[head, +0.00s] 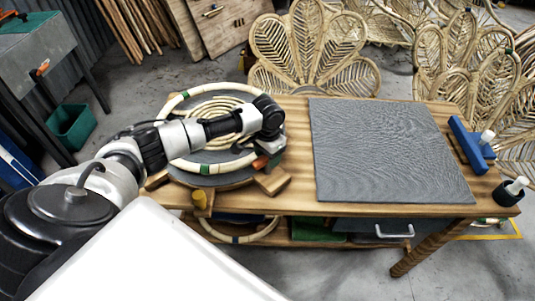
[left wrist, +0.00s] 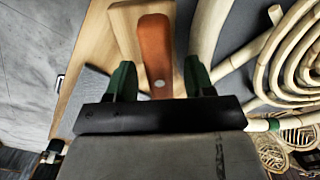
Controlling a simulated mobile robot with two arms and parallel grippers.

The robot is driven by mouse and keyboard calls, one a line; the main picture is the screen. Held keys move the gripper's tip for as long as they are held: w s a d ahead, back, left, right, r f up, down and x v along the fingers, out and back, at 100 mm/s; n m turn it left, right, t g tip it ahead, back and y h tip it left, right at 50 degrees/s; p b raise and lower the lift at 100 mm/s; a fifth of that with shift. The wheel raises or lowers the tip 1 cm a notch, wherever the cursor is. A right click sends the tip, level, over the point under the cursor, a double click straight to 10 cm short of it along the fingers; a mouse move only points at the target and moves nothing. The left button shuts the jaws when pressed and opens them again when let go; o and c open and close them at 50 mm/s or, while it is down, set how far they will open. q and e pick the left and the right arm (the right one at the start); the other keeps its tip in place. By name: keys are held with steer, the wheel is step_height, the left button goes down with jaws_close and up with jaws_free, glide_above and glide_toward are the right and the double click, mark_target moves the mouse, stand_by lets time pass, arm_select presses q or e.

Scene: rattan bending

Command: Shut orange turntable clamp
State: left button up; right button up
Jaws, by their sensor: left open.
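The orange clamp (left wrist: 155,48) is a flat lever with a light rivet, on a wooden block (left wrist: 122,25) at the edge of the turntable. In the head view the orange clamp (head: 260,162) shows only in part, beside my left gripper (head: 271,150). In the left wrist view my left gripper (left wrist: 158,80) is open, its two green fingertips apart on either side of the lever. I cannot tell whether they touch it. The grey turntable (head: 206,181) carries a pale rattan coil and ring. My right gripper is not in view.
The wooden table (head: 297,188) has a grey mat (head: 385,150) on its right half. A blue tool (head: 470,145) and a dark pot with a white-topped bottle (head: 509,191) stand at the right end. Rattan chair backs (head: 313,50) stand behind the table.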

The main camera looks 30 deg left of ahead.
arm_select(q)
steer(key=c, duration=0.9)
steer(key=shift+r, duration=0.1)
